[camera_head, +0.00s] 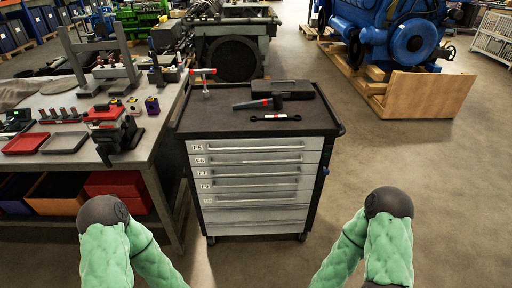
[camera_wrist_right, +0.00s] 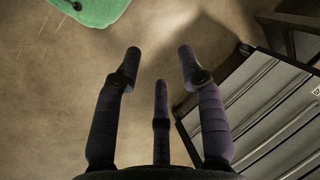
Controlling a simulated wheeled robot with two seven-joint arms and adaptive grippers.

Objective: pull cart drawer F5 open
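The tool cart (camera_head: 262,215) stands upright in the middle of the head view, with a stack of pale grey drawers facing me. Drawer F5 (camera_head: 230,146) is the top one, with its label at the left and a long bar handle (camera_head: 270,149) across it. It looks shut, flush with the drawers below. In the right wrist view, my right gripper (camera_wrist_right: 159,55) is open and empty, its fingers spread over bare floor. The cart's drawer fronts (camera_wrist_right: 262,110) lie to its right, apart from the fingers. My left gripper is not in view.
A workbench (camera_head: 160,135) with trays and parts stands close at the cart's left. The floor (camera_head: 415,160) to the right is clear.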

